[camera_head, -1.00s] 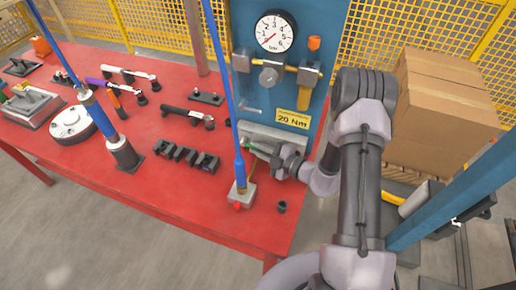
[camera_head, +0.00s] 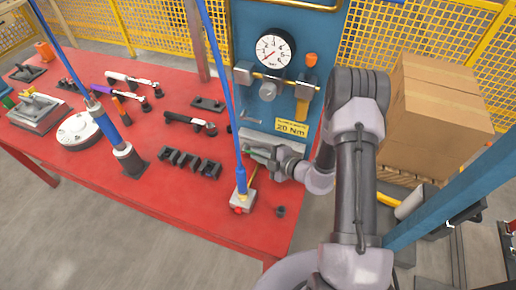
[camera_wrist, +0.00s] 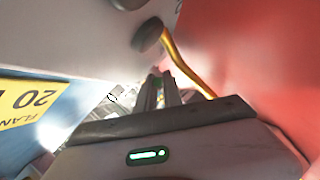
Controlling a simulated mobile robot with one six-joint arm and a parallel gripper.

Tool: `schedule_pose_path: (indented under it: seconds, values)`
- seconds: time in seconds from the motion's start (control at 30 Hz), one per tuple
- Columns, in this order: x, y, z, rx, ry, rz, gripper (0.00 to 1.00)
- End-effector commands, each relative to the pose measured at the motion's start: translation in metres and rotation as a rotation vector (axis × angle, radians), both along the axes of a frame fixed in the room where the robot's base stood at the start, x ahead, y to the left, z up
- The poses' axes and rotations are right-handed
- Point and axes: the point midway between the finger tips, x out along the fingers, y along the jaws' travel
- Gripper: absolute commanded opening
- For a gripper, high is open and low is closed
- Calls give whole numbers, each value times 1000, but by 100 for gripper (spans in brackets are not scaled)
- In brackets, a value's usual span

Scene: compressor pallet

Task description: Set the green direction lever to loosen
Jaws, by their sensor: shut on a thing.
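My gripper (camera_head: 264,156) is at the foot of the blue panel, over the right end of the red table. Its fingers point left and a little back in the head view. In the wrist view the two dark fingers (camera_wrist: 158,92) are close together and shut on the small green lever (camera_wrist: 156,75). The lever's setting cannot be read. A light grey body (camera_wrist: 85,35) is close by in the wrist view.
A bent yellow rod (camera_wrist: 185,65) runs close beside the fingers in the wrist view. A blue pole (camera_head: 225,95) stands in a grey base (camera_head: 243,201) just left of my gripper. A pressure gauge (camera_head: 275,51) and a 20 Nm label (camera_head: 292,127) are on the panel above.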

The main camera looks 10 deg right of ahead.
Motion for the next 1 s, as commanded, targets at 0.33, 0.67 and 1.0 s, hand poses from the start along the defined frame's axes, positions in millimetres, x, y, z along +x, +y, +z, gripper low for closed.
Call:
schedule_pose_path:
  seconds: [0.33, 0.67, 1.0]
  values:
    - [2, 6, 24, -224, 151, 2, 0]
    - [6, 10, 28, -381, 255, 2, 0]
    - [8, 12, 27, -440, 294, 1, 0]
